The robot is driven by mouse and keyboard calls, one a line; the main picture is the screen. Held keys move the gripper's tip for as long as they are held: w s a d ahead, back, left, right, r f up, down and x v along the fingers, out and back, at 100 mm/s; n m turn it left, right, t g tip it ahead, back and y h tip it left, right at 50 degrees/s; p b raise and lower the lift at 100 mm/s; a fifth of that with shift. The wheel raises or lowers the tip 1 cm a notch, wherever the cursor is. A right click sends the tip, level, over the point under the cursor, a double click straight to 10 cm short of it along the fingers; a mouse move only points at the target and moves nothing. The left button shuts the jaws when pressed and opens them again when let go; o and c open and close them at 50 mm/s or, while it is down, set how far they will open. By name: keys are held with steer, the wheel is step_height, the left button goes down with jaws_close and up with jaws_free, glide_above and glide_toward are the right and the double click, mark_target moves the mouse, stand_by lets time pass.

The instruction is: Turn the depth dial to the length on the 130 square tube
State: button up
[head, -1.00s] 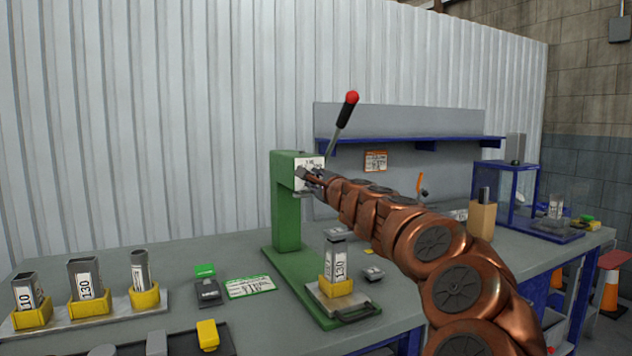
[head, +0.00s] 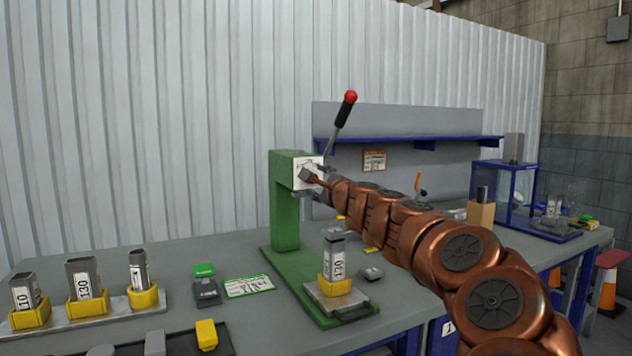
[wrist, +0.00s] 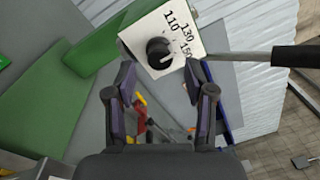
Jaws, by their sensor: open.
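The depth dial, a black knob (wrist: 158,52) with a light mark on its lower right, sits on a white plate (wrist: 190,15) marked 110, 130 and 150. In the wrist view the light mark appears nearer the 150 side, but the exact reading is unclear. My gripper (wrist: 167,72) is open, its fingers apart and just short of the knob. In the head view my gripper (head: 318,183) is at the front of the green press (head: 286,210) and partly covers the plate.
The press lever (head: 343,120) with a red knob rises above my gripper. At left, a tray (head: 60,318) holds several tubes in yellow holders, the middle one labelled 130. A green-edged card (head: 248,286) lies on the table. A blue-framed box (head: 505,190) stands at right.

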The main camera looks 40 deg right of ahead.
steer(key=v, duration=0.9)
steer(key=shift+d, duration=0.1)
stand_by(0.4)
